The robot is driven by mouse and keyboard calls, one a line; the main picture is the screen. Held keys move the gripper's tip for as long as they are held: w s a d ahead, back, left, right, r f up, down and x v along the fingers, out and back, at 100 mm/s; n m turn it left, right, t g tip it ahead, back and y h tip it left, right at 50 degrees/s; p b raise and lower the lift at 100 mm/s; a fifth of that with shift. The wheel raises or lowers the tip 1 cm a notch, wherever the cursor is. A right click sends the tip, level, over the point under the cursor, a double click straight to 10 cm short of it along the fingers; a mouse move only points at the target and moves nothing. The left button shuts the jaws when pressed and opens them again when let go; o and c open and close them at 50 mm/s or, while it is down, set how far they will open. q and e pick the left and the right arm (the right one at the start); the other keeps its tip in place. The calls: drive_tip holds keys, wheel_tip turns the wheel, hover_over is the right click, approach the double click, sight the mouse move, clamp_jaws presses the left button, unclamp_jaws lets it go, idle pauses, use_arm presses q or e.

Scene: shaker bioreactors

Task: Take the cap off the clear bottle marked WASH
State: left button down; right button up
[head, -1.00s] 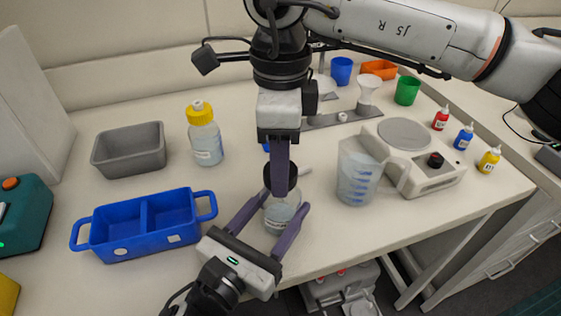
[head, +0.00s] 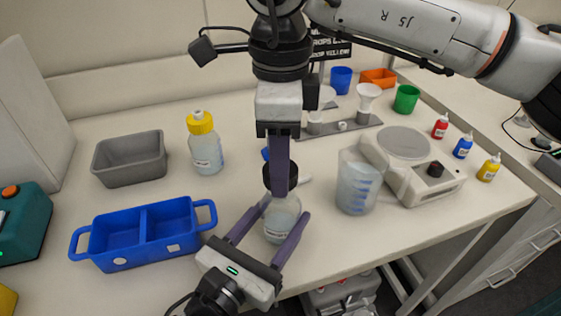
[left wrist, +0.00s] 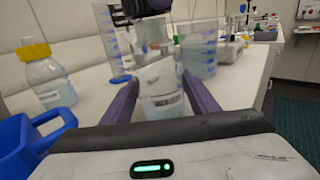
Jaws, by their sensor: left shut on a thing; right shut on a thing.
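A clear bottle (head: 281,224) with a small label stands near the table's front edge. Its lettering is too small to read in the head view. My left gripper (head: 271,228) is shut around its body, one finger on each side. A black cap (head: 267,173) is over the bottle's mouth. My right gripper (head: 280,180) comes down from above and is shut on the cap, its finger hiding the cap's middle. I cannot tell whether cap and neck still touch.
A blue two-part tray (head: 140,250), a grey bin (head: 128,160) and a yellow-capped bottle (head: 206,150) are to the left. A beaker (head: 357,182) and a white scale (head: 425,182) stand to the right. A small blue item and a white stick lie behind the bottle.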

drive_tip(key=shift+r, duration=2)
use_arm(q)
drive_tip(key=c, duration=0.6)
unclamp_jaws()
drive_tip(key=shift+s, duration=0.1)
